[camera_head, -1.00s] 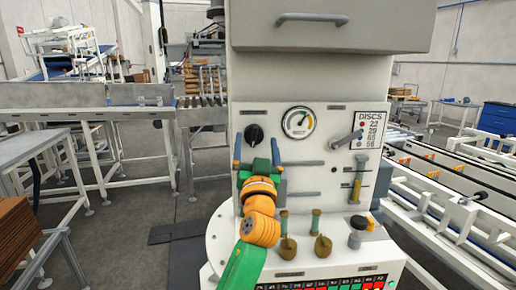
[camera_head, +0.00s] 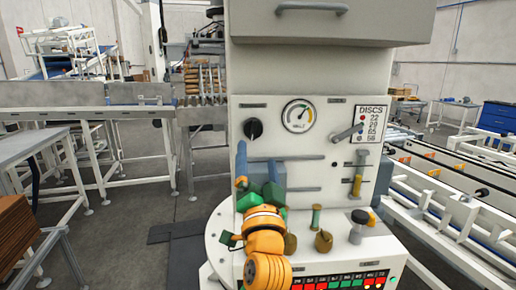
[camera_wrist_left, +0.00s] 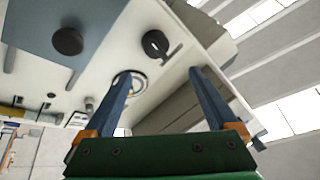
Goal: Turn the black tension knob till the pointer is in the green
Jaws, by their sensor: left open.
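The black tension knob (camera_head: 253,129) is on the pale machine front, left of the round gauge (camera_head: 299,116). The gauge's pointer leans up and right; I cannot tell which coloured band it is in. My left gripper (camera_head: 257,168) is open and empty, below the knob and apart from it. In the left wrist view the open fingers (camera_wrist_left: 158,76) point at the panel. A black knob (camera_wrist_left: 155,43) shows beyond the fingertips, and the gauge (camera_wrist_left: 130,86) is partly hidden behind the left finger. My right gripper is not in view.
A lever (camera_head: 348,132) and the DISCS sign (camera_head: 369,123) are right of the gauge. A yellow-handled slider (camera_head: 357,183) is below them. A shelf with a black-capped post (camera_head: 358,222) and a button row (camera_head: 340,281) is under the panel. A conveyor (camera_head: 450,200) stands at right.

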